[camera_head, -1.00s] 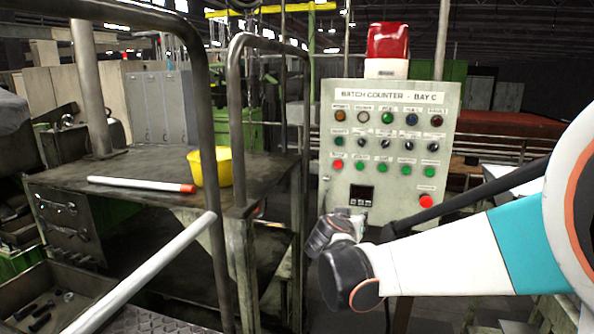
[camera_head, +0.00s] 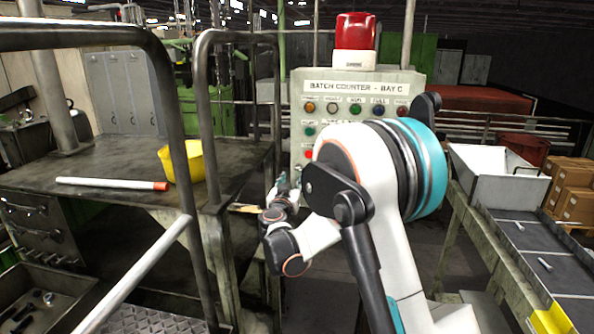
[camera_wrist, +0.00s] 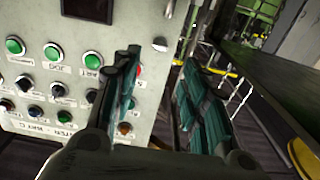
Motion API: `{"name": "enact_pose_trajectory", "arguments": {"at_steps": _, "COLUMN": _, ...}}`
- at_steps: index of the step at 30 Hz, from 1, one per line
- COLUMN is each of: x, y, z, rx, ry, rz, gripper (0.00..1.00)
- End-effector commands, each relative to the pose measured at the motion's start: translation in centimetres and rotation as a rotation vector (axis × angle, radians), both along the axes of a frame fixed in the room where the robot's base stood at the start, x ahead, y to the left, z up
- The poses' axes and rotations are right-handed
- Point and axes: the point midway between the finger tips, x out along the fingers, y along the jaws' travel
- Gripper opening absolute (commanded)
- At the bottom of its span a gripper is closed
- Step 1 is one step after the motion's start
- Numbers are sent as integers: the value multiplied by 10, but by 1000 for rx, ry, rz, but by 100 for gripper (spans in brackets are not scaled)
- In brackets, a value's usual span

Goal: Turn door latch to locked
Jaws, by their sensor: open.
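The grey control box (camera_head: 350,87), labelled "BATCH COUNTER - BAY C", stands behind my arm, which hides its lower and right parts in the head view. In the wrist view the box face (camera_wrist: 125,22) appears upside down. A small round silver fitting (camera_wrist: 160,44), which looks like the door latch, sits near the box's edge; its exact setting is too small to tell. My gripper (camera_wrist: 162,60) is open and empty, its fingers apart, with the fitting showing between and beyond the fingertips. In the head view my gripper (camera_head: 290,190) is small and near the box's lower left edge.
Green push buttons (camera_wrist: 53,52) and dark selector knobs sit close to the left finger. A worn bench (camera_head: 110,165) with a yellow bucket (camera_head: 185,162) and metal rails (camera_head: 203,120) stands left. A conveyor (camera_head: 530,245) runs at the right.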

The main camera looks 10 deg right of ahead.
Motion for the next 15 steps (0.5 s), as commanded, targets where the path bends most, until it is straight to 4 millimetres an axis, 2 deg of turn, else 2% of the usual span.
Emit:
{"name": "enact_pose_trajectory", "arguments": {"at_steps": 3, "x": 23, "y": -11, "z": 1, "rx": 0, "ry": 0, "rz": -1, "gripper": 41}}
{"name": "enact_pose_trajectory", "arguments": {"at_steps": 9, "x": 57, "y": -26, "z": 1, "rx": 0, "ry": 1, "rz": -1, "gripper": 41}}
{"name": "enact_pose_trajectory", "arguments": {"at_steps": 15, "x": 79, "y": -36, "z": 1, "rx": 0, "ry": 1, "rz": -1, "gripper": 41}}
